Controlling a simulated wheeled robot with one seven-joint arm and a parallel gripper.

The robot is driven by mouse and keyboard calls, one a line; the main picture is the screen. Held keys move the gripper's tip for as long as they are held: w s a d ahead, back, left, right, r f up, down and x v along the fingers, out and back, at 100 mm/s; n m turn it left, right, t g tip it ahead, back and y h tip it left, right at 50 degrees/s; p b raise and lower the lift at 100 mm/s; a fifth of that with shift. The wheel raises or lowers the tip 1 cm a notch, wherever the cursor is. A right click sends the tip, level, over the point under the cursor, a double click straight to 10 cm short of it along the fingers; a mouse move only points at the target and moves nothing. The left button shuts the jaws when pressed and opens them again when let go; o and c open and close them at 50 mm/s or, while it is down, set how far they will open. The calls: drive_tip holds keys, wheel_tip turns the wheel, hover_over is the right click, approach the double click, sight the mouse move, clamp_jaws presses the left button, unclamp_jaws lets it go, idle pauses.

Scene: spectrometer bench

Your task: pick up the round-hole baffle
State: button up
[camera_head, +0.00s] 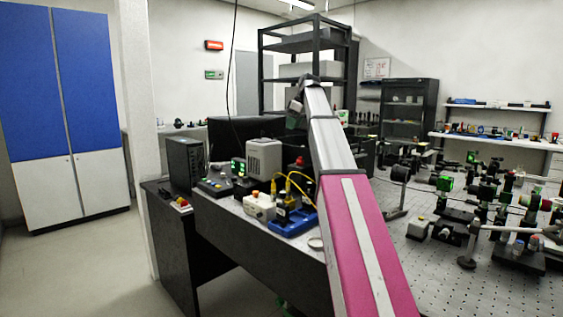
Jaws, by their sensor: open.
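I cannot pick out the round-hole baffle for certain among the small optical parts in view. A small pale round piece (315,243) lies near the table's front edge, close to my arm; it is too small to tell what it is. My arm crosses the middle of the view. At its far end my gripper (294,122) hangs down, small and dark, above the back of the bench. It is open, with nothing seen in it, and its fingers are hard to make out. My arm hides part of the bench behind it.
The perforated optical table (430,288) on the right carries several dark mounts and posts. Left of my arm stand a blue-based device (291,222) with yellow cables, a cream box (259,207), a grey unit (264,158) and a black case (186,163). Floor is free at the left.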

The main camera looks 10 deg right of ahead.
drive_tip(key=x, duration=1.1)
drive_tip(key=shift+w, duration=0.15)
clamp_jaws()
